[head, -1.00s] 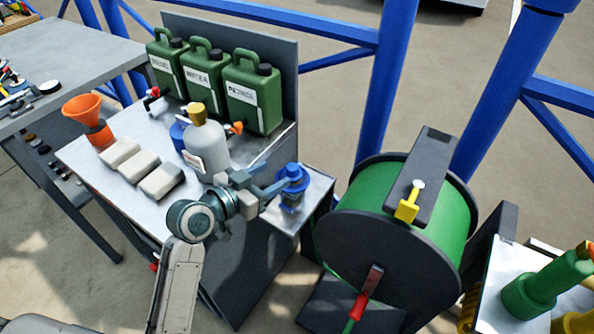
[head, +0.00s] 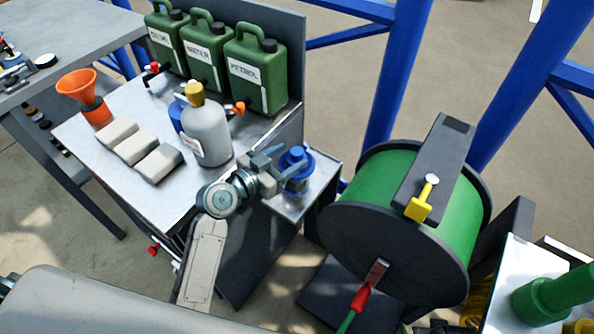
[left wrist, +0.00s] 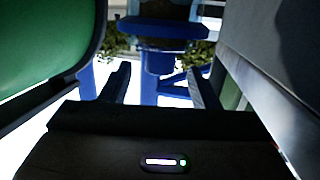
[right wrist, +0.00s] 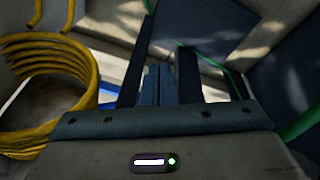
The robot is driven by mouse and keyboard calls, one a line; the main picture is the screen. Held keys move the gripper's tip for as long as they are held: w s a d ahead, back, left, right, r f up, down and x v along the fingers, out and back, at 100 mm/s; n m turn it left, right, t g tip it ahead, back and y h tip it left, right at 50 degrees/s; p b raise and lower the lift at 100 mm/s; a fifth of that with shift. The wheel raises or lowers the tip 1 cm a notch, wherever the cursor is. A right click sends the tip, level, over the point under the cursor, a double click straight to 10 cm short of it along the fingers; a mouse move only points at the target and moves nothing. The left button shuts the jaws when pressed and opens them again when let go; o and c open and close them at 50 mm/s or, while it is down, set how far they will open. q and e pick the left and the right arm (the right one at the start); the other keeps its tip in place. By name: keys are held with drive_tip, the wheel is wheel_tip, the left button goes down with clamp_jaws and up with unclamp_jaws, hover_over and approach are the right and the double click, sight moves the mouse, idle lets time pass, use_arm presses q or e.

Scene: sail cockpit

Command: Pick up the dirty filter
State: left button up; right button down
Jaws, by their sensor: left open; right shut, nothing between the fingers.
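A blue-topped filter housing (head: 297,158) stands upright on the small metal shelf (head: 322,182) beside the bench. I cannot make out a separate dirty filter; whether one sits inside the housing cannot be seen. My left gripper (head: 275,170) is open just left of the housing, at about its height. In the left wrist view the housing's wide blue rim (left wrist: 165,30) and narrower body lie ahead, between the two apart fingers (left wrist: 160,88) and seemingly beyond their tips. My right gripper (right wrist: 158,85) is shut and empty, away from the housing and outside the head view.
A grey bottle (head: 207,135) stands on the bench close to my left gripper. White blocks (head: 157,163), an orange funnel (head: 78,88) and green canisters (head: 255,75) share the bench. A green hose reel (head: 400,215) stands close right. A yellow coil (right wrist: 45,85) lies near my right gripper.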

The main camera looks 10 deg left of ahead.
sight(302, 150)
use_arm(q)
drive_tip(key=x, duration=0.4)
drive_tip(key=shift+w+d, duration=0.2)
drive_tip(key=shift+w+d+f, duration=0.1)
drive_tip(key=shift+w+d, duration=0.2)
drive_tip(key=shift+w, duration=0.15)
clamp_jaws()
use_arm(e)
wheel_tip(302, 150, down, 2)
drive_tip(key=shift+s+f, duration=0.1)
drive_tip(key=shift+s, duration=0.05)
